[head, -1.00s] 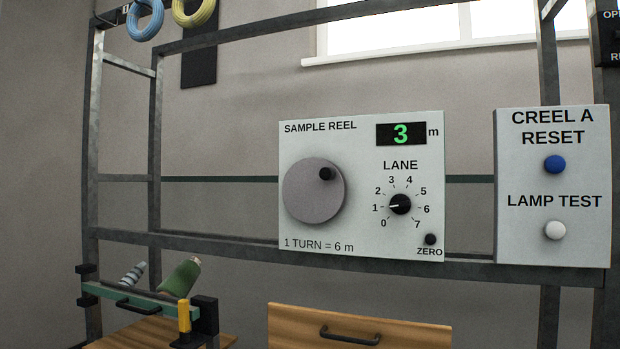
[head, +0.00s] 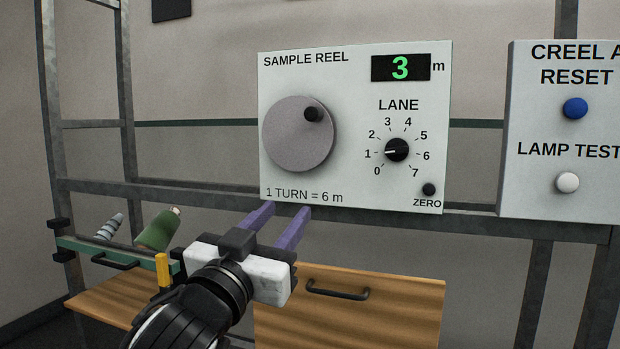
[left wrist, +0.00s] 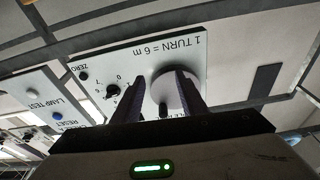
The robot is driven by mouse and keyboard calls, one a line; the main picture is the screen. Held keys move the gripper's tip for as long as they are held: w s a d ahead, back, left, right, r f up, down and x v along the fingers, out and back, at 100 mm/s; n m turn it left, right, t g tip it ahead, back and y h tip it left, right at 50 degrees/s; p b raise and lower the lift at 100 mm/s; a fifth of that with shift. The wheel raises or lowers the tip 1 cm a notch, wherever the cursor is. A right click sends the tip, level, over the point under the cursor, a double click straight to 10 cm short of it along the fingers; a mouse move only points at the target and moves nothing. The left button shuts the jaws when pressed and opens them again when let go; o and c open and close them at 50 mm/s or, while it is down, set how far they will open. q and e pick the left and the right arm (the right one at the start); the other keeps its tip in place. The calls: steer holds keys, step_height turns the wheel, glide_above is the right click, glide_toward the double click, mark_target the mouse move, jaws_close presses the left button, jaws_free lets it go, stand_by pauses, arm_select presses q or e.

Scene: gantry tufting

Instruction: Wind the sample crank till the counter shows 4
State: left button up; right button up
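The sample reel panel (head: 355,180) is a white plate with a round grey crank disc (head: 290,148) and a small black crank knob (head: 312,114) at the disc's upper right. The counter (head: 400,68) shows a green 3, marked m. My left gripper (head: 284,212) is open and empty, its two purple fingers pointing up at the panel's lower edge, below the disc. In the left wrist view the disc (left wrist: 176,90) shows between and beyond the fingers, with the knob (left wrist: 163,110) between them. The fingers appear clear of the knob. My right gripper is out of view.
The lane dial (head: 397,150) points near 1, with a ZERO button (head: 429,190) below it. A second panel at right has a blue button (head: 574,108) and a white button (head: 567,183).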

arm_select(q)
steer(key=t, duration=0.2)
glide_toward(310, 119)
steer(key=shift+m+h, duration=0.4)
steer(key=p+x, duration=0.2)
steer(key=x, duration=0.7)
steer(key=shift+a, duration=0.15)
steer(key=shift+w+r, duration=0.15)
steer(key=shift+w, duration=0.35)
jaws_close()
